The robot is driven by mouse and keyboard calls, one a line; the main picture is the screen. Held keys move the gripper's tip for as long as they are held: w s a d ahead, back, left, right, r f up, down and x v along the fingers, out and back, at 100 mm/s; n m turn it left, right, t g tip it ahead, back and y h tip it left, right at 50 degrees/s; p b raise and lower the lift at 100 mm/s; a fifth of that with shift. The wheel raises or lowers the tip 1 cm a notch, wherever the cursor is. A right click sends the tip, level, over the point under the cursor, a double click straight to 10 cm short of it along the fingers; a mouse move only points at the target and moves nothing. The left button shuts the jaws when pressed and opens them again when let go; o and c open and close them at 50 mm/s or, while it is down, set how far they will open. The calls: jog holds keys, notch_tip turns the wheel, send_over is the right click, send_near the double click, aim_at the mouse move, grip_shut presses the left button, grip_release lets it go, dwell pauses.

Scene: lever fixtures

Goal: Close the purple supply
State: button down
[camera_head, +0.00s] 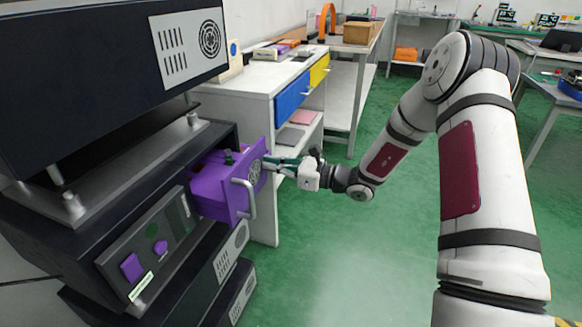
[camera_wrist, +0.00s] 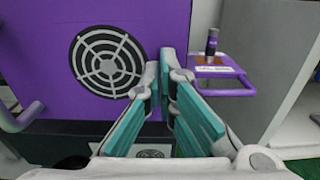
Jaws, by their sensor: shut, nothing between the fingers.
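The purple supply (camera_head: 222,192) is a box that sticks out of a black housing on the left in the head view. Its front has a round fan grille and a pale bar handle (camera_head: 246,198). In the wrist view the purple front (camera_wrist: 52,55) fills the upper left, with the grille left of the fingers. My gripper (camera_head: 268,165) is shut and empty, with its teal fingers pointing at the grille side of the front. In the wrist view the fingertips (camera_wrist: 166,62) lie near the front's right edge. I cannot tell whether they touch it.
A purple loop with a dark knob (camera_wrist: 212,42) stands right of the fingertips in the wrist view. A white cabinet (camera_head: 262,105) with blue and yellow drawers stands behind the gripper. Another black unit (camera_head: 120,70) sits above the housing. Green floor is open to the right.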

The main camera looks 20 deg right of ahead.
jog(key=x, duration=0.8)
jog(key=shift+w+a, duration=0.2)
jog(key=shift+a, duration=0.1)
jog(key=shift+r, duration=0.1)
